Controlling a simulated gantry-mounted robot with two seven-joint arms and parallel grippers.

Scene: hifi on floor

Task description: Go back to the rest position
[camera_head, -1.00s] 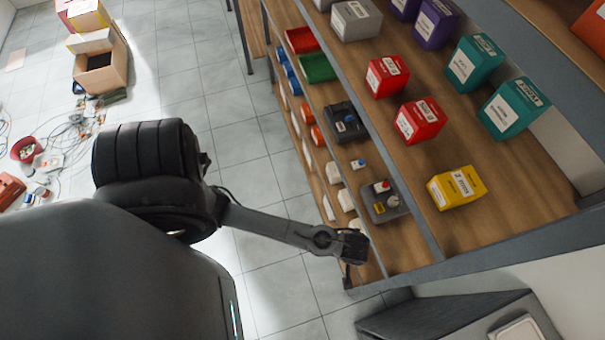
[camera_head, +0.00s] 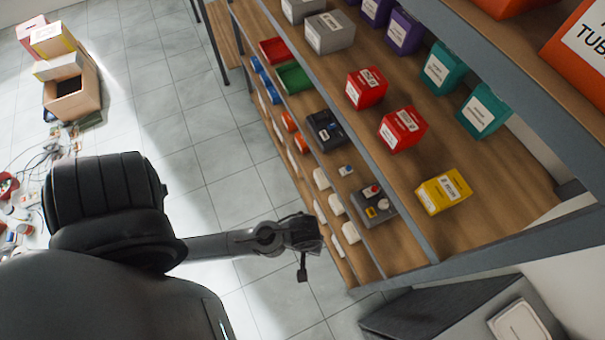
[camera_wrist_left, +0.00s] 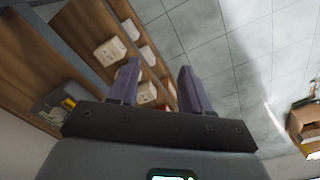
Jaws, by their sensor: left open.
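My left arm comes in from the left in the head view and reaches toward the shelf's front edge. My left gripper (camera_head: 303,262) is at its end, over or just in front of the lower shelf edge. In the left wrist view the gripper (camera_wrist_left: 158,80) shows two purple-grey fingers spread apart with nothing between them. Behind the fingers are floor tiles and shelf edges with white bins. My right gripper is in neither view.
A wooden shelf rack (camera_head: 500,195) fills the right side, holding a yellow box (camera_head: 443,190), red boxes (camera_head: 403,128) and a grey tray (camera_head: 373,206). Tiled floor (camera_head: 215,150) is clear left of it. Cardboard boxes (camera_head: 72,97) and cables lie farther left.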

